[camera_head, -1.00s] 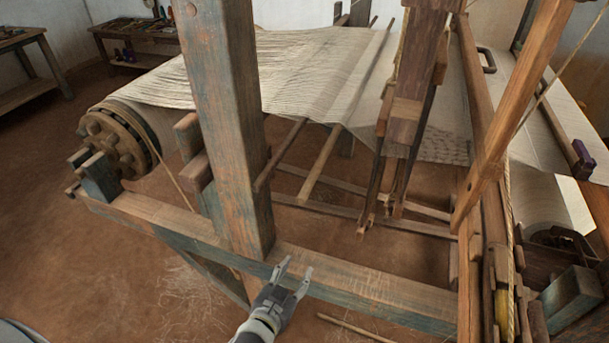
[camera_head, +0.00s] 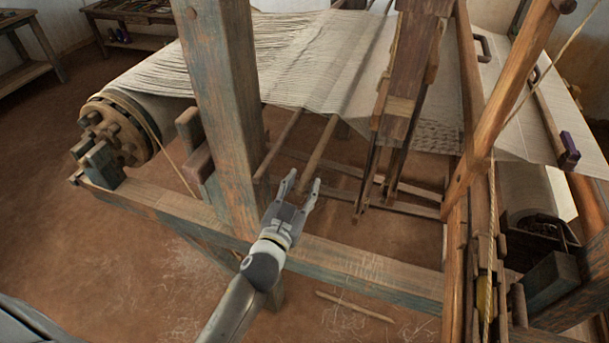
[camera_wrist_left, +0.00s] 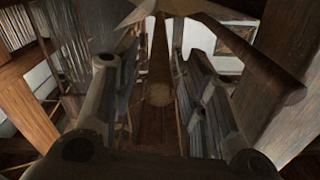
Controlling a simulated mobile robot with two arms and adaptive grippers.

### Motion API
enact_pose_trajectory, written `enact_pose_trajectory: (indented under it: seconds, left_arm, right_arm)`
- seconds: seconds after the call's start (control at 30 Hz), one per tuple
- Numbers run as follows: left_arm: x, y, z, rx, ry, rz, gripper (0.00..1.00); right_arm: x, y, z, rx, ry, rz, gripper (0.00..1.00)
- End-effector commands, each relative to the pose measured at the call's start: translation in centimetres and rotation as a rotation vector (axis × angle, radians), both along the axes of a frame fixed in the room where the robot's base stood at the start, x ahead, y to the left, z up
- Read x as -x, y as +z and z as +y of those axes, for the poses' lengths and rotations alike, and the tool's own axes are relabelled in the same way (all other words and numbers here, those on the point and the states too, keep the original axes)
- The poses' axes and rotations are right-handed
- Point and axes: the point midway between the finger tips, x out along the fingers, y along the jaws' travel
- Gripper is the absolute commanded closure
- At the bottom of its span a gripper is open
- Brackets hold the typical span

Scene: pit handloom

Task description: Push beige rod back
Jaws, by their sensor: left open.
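The beige rod (camera_head: 321,147) runs from under the woven cloth toward my left gripper (camera_head: 304,179) in the head view. My left gripper is open, its fingertips spread at the rod's near end. In the left wrist view the rod (camera_wrist_left: 159,65) lies between the two fingers, its round end facing the camera, with gaps on both sides. I cannot tell whether anything touches it. A darker brown rod (camera_head: 279,145) runs alongside to the left. My right gripper is not in view.
A thick blue-worn post (camera_head: 224,120) stands just left of the gripper. A long loom beam (camera_head: 350,263) passes beneath my left arm. The hanging wooden frame (camera_head: 400,105) is to the right. A loose stick (camera_head: 355,306) lies on the floor.

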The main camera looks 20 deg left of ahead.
Motion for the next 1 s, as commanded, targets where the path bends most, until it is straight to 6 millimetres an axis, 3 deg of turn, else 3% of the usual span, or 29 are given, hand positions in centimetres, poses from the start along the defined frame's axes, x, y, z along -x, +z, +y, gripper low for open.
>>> enact_pose_trajectory:
  seconds: [0.2,0.57,0.9,1.0]
  left_arm:
    - [-2.1,0.1,-0.1,0.0,0.001,0.0,0.59]
    - [-2.6,-0.1,-0.1,0.0,0.0,0.001,0.59]
    - [-2.5,-0.1,-0.1,0.0,0.0,0.001,1.0]
    - [-2.5,-0.1,-0.1,0.0,0.0,0.001,1.0]
  right_arm:
    - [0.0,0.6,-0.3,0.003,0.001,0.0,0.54]
    - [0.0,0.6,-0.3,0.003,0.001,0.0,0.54]
    - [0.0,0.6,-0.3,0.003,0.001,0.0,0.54]
    - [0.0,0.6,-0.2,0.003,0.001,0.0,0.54]
